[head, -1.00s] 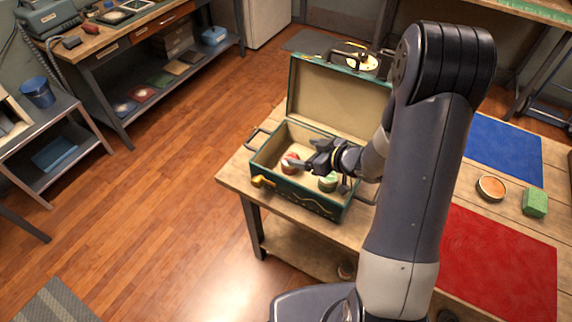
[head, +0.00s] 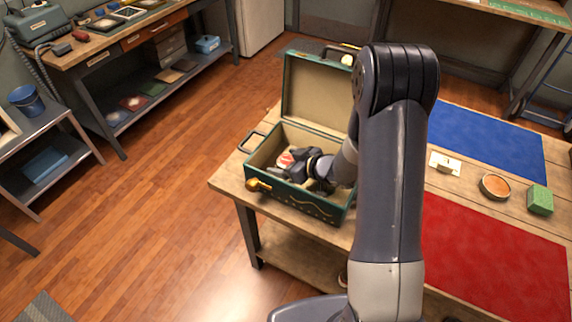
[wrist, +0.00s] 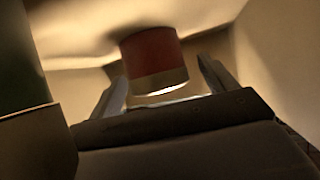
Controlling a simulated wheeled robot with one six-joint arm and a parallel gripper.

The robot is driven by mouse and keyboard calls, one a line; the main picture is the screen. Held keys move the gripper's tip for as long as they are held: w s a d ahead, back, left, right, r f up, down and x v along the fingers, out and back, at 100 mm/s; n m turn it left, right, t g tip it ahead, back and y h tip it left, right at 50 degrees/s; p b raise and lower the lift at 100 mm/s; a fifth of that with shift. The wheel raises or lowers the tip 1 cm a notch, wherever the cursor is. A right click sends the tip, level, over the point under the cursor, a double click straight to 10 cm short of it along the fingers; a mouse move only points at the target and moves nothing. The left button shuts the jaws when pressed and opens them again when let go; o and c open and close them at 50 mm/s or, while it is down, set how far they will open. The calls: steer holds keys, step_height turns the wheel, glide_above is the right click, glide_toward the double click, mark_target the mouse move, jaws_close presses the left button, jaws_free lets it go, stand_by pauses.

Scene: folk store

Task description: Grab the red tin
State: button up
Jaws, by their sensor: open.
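The red tin (head: 285,160) lies inside the open green case (head: 300,198) on the wooden table. In the wrist view the red tin (wrist: 153,62) has a red side and a pale metal band. My gripper (head: 294,160) reaches down into the case beside the tin and partly covers it. In the wrist view my gripper (wrist: 163,88) is open, with one finger on each side of the tin and gaps showing. A green tin (wrist: 20,65) stands close at the left edge of the wrist view. My gripper hides it in the head view.
The case walls and its raised lid (head: 315,92) stand close around my gripper. To the right on the table are a red mat (head: 490,255), a blue mat (head: 490,140), an orange-topped round tin (head: 494,186), a green block (head: 540,200) and a white card (head: 445,162).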

steer(key=shift+x, duration=0.95)
steer(key=c, duration=1.1)
